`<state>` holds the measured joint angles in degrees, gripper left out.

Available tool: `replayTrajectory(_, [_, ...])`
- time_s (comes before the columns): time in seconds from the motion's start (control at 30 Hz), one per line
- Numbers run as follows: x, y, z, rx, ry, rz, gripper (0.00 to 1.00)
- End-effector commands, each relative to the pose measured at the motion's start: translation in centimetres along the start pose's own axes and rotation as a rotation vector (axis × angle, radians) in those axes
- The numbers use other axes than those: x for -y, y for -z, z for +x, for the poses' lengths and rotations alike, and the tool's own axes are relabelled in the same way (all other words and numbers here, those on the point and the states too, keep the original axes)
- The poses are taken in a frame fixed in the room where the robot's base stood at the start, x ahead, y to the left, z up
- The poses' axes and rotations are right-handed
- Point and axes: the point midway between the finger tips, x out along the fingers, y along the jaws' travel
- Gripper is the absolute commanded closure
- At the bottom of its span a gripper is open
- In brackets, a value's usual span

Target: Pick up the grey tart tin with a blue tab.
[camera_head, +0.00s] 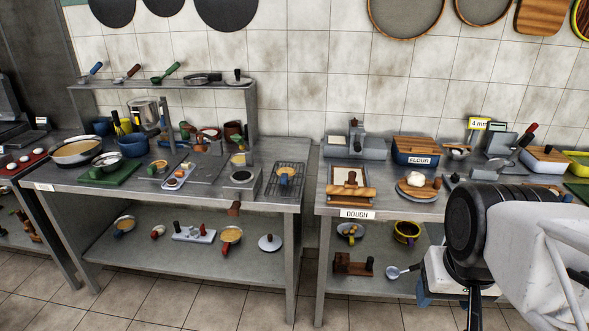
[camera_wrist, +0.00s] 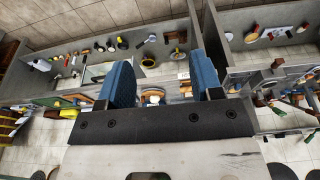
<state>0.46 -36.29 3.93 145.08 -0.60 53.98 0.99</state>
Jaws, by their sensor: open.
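On the left table's lower shelf, a small round tin (camera_head: 124,222) with pale filling has a blue tab at its front. Another small tin (camera_head: 285,170) with a bluish tab sits on the wire rack (camera_head: 272,188) on that table's top. Both are small here, and I cannot tell for sure which is the grey tart tin. My gripper (camera_wrist: 162,78) is open and empty, its two blue fingers wide apart in the wrist view. In the head view my arm is at lower right, well away from both tins, and mostly hides the gripper.
On the lower shelf a similar tin with a red tab (camera_head: 231,235), a grey block (camera_head: 193,233) and a lid (camera_head: 269,243) stand nearby. The upper board (camera_head: 60,183) overhangs this shelf.

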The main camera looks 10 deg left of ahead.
Motion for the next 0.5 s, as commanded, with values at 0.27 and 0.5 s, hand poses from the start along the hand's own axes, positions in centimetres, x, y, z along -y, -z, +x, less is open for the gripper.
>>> replayTrajectory(0.27, [-0.3, 1.3, 0.1, 0.001, -0.035, -0.048, 0.40])
replayTrajectory(0.5, [-1.4, 6.2, 0.6, 0.007, -0.164, -0.237, 0.40])
